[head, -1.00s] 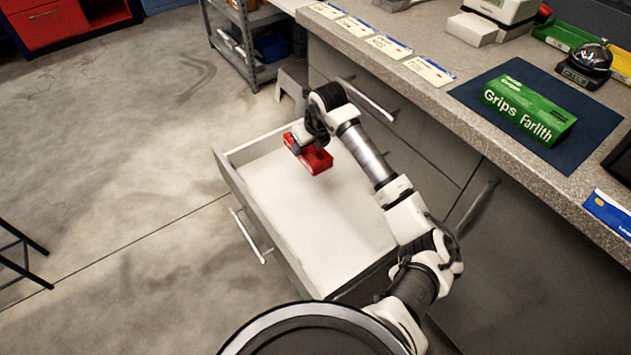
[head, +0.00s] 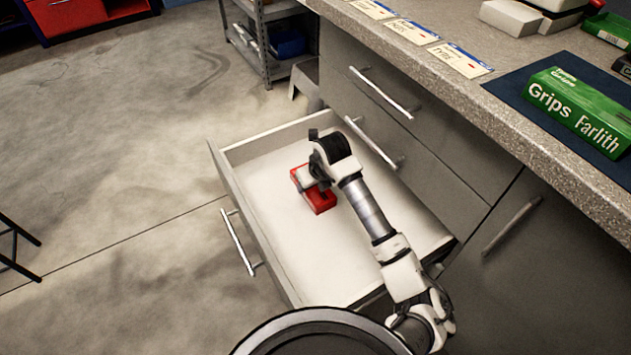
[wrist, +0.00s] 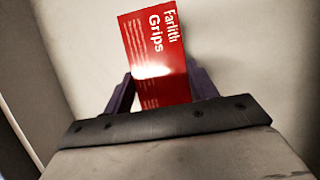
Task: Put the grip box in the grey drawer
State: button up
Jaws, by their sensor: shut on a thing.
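A red box (head: 321,200) is in my gripper (head: 311,187), inside the open grey drawer (head: 285,241). In the wrist view the red box (wrist: 158,62) reads "Farlith Grips", and the two fingers of my gripper (wrist: 160,90) close on its sides. The drawer's pale floor shows around the box. I cannot tell whether the box touches the floor or hangs just above it. A green box (head: 580,105) reading "Grips Farlith" lies on the dark blue mat (head: 508,88) on the counter.
The counter (head: 455,92) runs along the right, with cards (head: 460,60) near its edge. Closed drawers (head: 440,150) sit under it, behind the open one. A grey shelf unit (head: 268,45) stands at the back.

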jog(key=o, duration=1)
jog(key=shift+o, duration=0.2)
jog(key=v, duration=1.2)
jog(key=shift+s, duration=0.1)
